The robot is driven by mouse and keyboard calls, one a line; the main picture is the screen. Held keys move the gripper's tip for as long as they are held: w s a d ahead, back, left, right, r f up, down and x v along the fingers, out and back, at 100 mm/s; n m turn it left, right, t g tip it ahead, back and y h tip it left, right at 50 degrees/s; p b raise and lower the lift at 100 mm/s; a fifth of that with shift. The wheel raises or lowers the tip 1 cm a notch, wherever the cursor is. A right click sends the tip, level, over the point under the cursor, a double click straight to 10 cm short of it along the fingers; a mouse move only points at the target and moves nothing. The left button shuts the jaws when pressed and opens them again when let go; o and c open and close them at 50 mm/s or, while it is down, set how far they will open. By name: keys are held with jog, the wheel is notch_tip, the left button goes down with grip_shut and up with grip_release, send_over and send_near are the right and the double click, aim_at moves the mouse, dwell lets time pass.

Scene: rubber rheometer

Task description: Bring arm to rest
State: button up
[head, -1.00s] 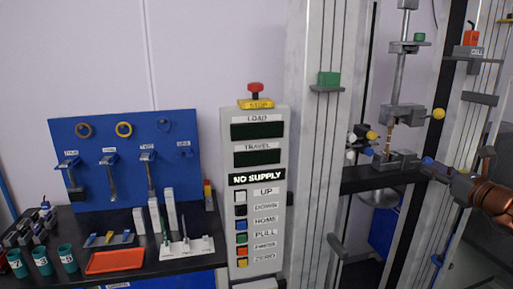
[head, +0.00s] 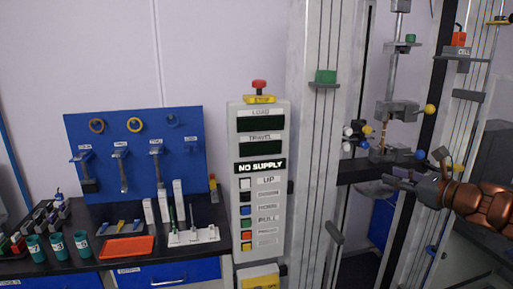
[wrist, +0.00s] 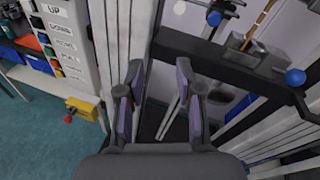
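My arm reaches in from the right edge of the head view, copper-coloured, with my gripper (head: 398,180) in front of the testing frame's lower clamp (head: 390,154). In the wrist view my gripper (wrist: 158,105) has its two fingers well apart, with nothing between them. The floor and the frame's base show through the gap. The lower clamp (wrist: 250,58) with a blue knob is beyond the fingers at upper right, not touching them. A thin brown specimen (head: 387,128) stands above the clamp in the head view.
The control column (head: 258,190) reads "NO SUPPLY" and has a red stop button on top. A black bench (head: 190,250) at left holds an orange tray (head: 128,248), teal cups and a blue tool board (head: 135,180). A yellow box with a red knob (wrist: 83,108) stands low near the column.

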jog(key=s+a+f+n+g+y, duration=0.1)
jog(key=s+a+f+n+g, duration=0.2)
jog(key=a, duration=0.5)
jog(key=s+a+f+n+g+y, duration=0.1)
jog(key=s+a+n+g, duration=0.3)
jog(key=a, duration=0.5)
jog(key=s+a+f+n+g+h, duration=0.1)
jog(key=s+a+f+n+g, duration=0.2)
jog(key=s+a+f+n, duration=0.3)
jog(key=s+a+f+n+g+h, duration=0.1)
jog(key=s+a+f+n+g, duration=0.15)
jog(key=s+a+n, duration=0.4)
jog(key=s+d+f+n+g+h, duration=0.1)
jog(key=s+d+f+n+h, duration=0.1)
jog(key=s+d, duration=0.2)
jog(key=s+d+f+n+g+h, duration=0.1)
jog(key=s+d+f+n+h, duration=0.2)
jog(key=s, duration=0.7)
jog(key=s+d+f+n+g+h, duration=0.2)
jog(key=s+d+f+n, duration=0.1)
jog(key=s, duration=0.4)
jog(key=shift+d+f+h, duration=0.15)
jog(key=shift+d+h, duration=0.15)
jog(key=shift+d, duration=0.5)
jog(key=shift+n, duration=0.25)
jog(key=shift+c, duration=0.4)
